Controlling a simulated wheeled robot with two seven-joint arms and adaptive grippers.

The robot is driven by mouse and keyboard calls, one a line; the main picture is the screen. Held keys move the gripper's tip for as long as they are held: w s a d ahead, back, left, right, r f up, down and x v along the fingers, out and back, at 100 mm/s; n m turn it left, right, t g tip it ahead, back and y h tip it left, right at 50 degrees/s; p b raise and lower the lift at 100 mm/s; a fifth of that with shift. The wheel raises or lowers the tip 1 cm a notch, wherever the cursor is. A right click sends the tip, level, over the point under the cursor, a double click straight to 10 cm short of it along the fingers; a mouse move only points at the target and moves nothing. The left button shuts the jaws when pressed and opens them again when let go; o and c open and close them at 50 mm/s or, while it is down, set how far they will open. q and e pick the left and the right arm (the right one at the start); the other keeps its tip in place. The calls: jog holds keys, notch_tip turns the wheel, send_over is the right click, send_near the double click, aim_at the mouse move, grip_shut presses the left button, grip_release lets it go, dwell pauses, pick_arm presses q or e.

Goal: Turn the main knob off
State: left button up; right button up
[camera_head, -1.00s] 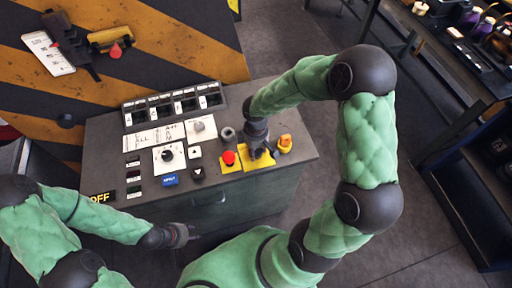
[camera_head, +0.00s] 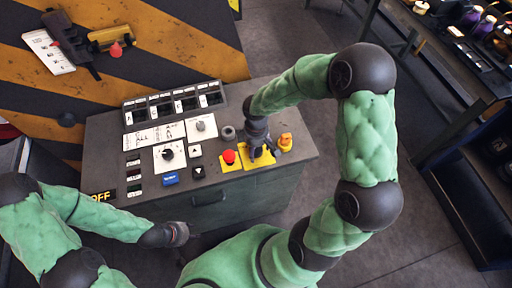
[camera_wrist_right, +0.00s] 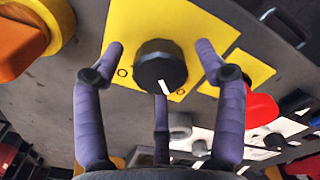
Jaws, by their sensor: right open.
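The main knob (camera_wrist_right: 161,68) is black and round with a white pointer line, on a yellow plate (camera_wrist_right: 200,30). In the right wrist view its line points down, slightly right, between small marks on the plate. My right gripper (camera_wrist_right: 160,60) is open, its purple fingers spread around the knob without visibly gripping it. In the head view, my right gripper (camera_head: 262,150) is over the yellow plate (camera_head: 258,163) and mostly hides the knob. My left gripper (camera_head: 178,233) is low in front of the console, away from the knob; its fingers are too small to judge.
The grey console (camera_head: 295,165) carries a red button (camera_head: 229,157) left of the knob and a yellow-orange switch (camera_head: 285,142) right of it. Another black knob (camera_head: 167,153) sits on a white plate further left. Open floor lies right of the console.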

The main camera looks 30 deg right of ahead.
aim_at(256, 149)
notch_tip(256, 149, up, 12)
dwell(0.6)
dwell(0.5)
